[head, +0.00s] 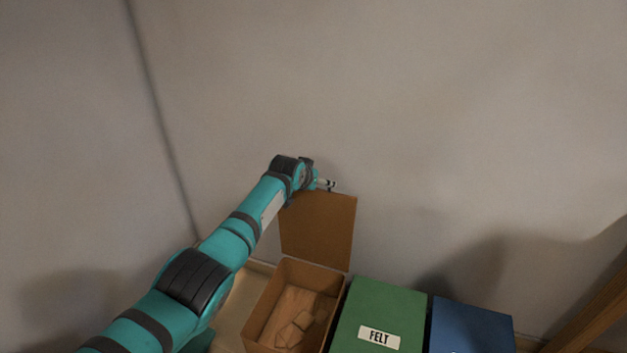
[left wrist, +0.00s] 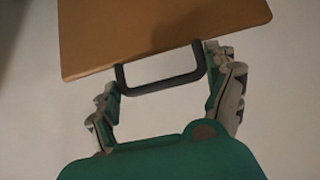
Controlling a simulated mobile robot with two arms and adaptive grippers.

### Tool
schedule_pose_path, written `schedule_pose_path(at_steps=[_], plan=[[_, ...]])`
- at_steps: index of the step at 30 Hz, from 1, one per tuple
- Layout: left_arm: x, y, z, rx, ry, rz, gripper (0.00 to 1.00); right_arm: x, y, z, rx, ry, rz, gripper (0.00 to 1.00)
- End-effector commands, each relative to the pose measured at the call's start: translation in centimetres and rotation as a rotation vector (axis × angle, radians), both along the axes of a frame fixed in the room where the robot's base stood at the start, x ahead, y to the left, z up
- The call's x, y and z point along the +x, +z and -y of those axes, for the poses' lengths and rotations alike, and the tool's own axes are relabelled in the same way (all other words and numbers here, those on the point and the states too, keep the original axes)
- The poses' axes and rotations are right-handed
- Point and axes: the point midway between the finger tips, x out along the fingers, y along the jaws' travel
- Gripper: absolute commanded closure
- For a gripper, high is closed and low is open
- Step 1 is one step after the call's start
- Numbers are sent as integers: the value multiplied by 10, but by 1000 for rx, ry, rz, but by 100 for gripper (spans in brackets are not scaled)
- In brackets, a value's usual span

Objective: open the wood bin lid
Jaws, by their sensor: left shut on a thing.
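The wood bin (head: 262,312) is an open brown box at the bottom middle of the head view, with several wood pieces (head: 295,328) inside. Its brown lid (head: 318,232) stands raised, close to upright, at the bin's back edge. My left gripper (head: 328,184) is at the lid's top edge. In the left wrist view the lid (left wrist: 165,35) fills the top, with a dark U-shaped handle (left wrist: 160,85) on its edge. The fingers of my left gripper (left wrist: 162,72) are on both sides of this handle, shut on it. My right gripper is not in view.
A green bin with a FELT label (head: 380,310) stands right of the wood bin, and a blue bin (head: 472,328) stands beyond it. Both have closed tops. A grey wall (head: 430,120) rises behind the bins. A wooden beam (head: 595,300) is at the right edge.

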Motion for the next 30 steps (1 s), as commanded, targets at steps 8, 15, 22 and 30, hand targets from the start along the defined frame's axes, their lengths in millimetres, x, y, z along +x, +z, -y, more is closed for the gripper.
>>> schedule_pose_path(at_steps=[8, 15, 22, 30], plan=[[-3, -6, 2, -3, -1, -12, 0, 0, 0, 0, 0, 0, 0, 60], [-2, -3, 1, -2, 0, -7, 0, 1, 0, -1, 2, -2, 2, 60], [-8, 4, -1, -4, -3, -4, 0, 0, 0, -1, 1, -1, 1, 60], [-31, 24, -9, -2, -1, -4, 0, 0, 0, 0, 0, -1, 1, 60]])
